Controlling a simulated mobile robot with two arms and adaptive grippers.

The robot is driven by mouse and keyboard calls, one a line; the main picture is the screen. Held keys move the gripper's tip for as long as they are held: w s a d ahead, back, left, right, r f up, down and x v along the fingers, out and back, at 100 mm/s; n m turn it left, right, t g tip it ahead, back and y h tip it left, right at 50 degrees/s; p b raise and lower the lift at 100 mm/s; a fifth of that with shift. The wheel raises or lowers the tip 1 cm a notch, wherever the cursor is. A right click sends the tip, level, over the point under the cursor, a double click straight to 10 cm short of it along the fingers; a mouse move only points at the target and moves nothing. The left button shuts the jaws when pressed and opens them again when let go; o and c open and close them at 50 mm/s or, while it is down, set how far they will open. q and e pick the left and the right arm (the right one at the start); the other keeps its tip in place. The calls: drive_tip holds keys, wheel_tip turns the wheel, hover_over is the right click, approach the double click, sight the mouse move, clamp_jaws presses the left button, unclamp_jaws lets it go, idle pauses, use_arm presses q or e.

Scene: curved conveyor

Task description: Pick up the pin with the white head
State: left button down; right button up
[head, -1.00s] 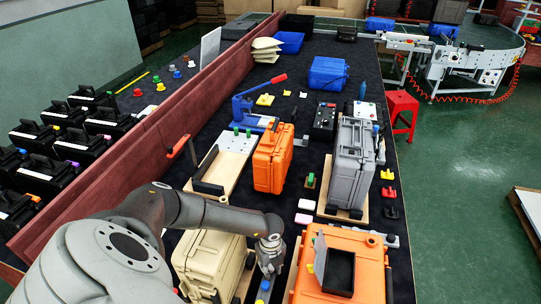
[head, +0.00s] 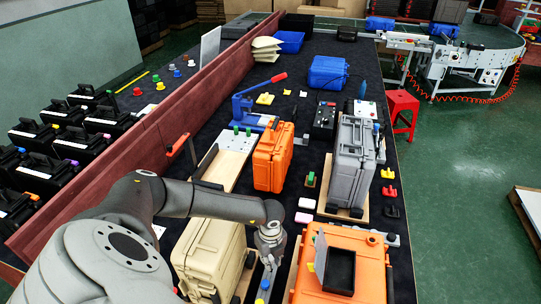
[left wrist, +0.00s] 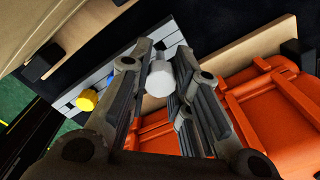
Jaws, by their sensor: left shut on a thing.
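The pin with the white head (left wrist: 160,78) is between the two fingers of my left gripper (left wrist: 165,52) in the left wrist view, with the fingers closed on it. In the head view my left gripper (head: 270,250) points down in the gap between the beige case and the orange case, and the pin is hard to make out there. A blue-headed pin (head: 262,286) stands just below the gripper in that view. A yellow-headed pin (left wrist: 87,99) shows in the left wrist view on a light slotted strip (left wrist: 115,73). My right gripper is not in view.
The beige case (head: 207,255) is close on the left and the orange case (head: 373,265) with an open black box (head: 339,272) close on the right. A standing orange case (head: 272,160) and a grey case (head: 351,165) are farther back.

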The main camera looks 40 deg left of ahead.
sight(271, 257)
use_arm(q)
wheel_tip(271, 257, up, 17)
drive_tip(key=b, duration=0.1)
drive_tip(key=shift+f+b, duration=0.15)
drive_tip(key=shift+b, duration=0.15)
idle(0.7)
drive_tip(key=shift+d, duration=0.1)
